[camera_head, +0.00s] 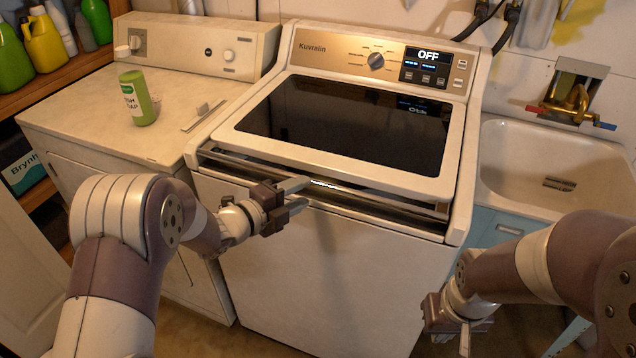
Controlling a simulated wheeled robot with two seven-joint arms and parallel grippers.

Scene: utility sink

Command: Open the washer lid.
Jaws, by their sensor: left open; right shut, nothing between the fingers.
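The white washer (320,265) stands in the middle of the head view. Its lid (345,125) has a dark glass panel and lies down over the top, with a dark gap under its front edge. A shiny strip (330,186) runs along that front edge. My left gripper (304,192) is open at the front of the washer, left of its middle. Its fingertips are at the shiny strip; I cannot tell whether they touch it. My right gripper (478,335) is shut and empty, low at the washer's front right.
A control panel (375,60) reading OFF stands behind the lid. A white dryer (185,90) to the left bears a green bottle (137,98). A utility sink (555,165) with a brass faucet (575,105) is close on the right. Shelves with jugs (42,38) are far left.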

